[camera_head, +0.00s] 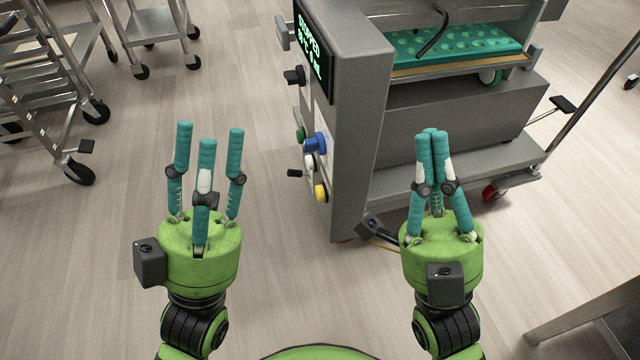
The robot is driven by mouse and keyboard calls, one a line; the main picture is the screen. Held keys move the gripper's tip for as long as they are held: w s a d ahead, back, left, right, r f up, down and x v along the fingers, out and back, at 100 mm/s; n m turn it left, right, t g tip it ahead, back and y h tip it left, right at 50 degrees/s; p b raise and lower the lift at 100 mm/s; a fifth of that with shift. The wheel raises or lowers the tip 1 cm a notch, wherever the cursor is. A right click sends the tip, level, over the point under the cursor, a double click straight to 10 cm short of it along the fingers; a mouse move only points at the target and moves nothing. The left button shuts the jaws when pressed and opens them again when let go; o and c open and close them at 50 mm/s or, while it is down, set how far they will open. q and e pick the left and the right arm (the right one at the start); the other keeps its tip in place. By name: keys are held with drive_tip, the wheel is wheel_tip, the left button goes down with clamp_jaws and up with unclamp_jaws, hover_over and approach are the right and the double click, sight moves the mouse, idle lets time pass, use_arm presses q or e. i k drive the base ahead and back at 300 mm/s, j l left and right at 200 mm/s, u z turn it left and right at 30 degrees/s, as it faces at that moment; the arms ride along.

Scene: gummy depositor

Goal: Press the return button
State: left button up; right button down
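The grey depositor machine (362,90) stands ahead, right of centre, with its control panel on its left-facing side. On the panel I see a green button (299,134), a blue button (315,143), a white button (309,163) and a yellow button (321,192). The labels are too small to read, so I cannot tell which is the return button. My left gripper (208,136) is open and empty, left of the panel and apart from it. My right gripper (432,136) has its fingers closed together with nothing visible between them, in front of the machine.
A dark display (314,50) with green text starting "STOPPED" and a black knob (294,75) sit above the buttons. A teal mould tray (455,42) lies in the machine. Wheeled racks (45,80) stand at the left. A table corner (590,320) is at lower right.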

sight(319, 190)
drive_tip(key=j+z, duration=0.1)
drive_tip(key=z, duration=0.3)
drive_tip(key=j+z, duration=0.1)
drive_tip(key=z, duration=0.25)
drive_tip(key=j+z, duration=0.1)
drive_tip(key=z, duration=0.3)
drive_tip(key=j+z, duration=0.1)
drive_tip(key=z, duration=0.3)
drive_tip(key=k+j+z, duration=0.15)
drive_tip(key=j, duration=0.3)
drive_tip(key=j+z, duration=0.15)
drive_tip(key=j, duration=0.3)
drive_tip(key=k+j+z, duration=0.15)
drive_tip(key=j, duration=0.3)
drive_tip(key=k+j+z, duration=0.15)
drive_tip(key=j, duration=0.25)
drive_tip(key=k+j+z, duration=0.15)
drive_tip(key=j, duration=0.25)
drive_tip(key=k+j+z, duration=0.15)
drive_tip(key=j, duration=0.25)
drive_tip(key=k, duration=0.1)
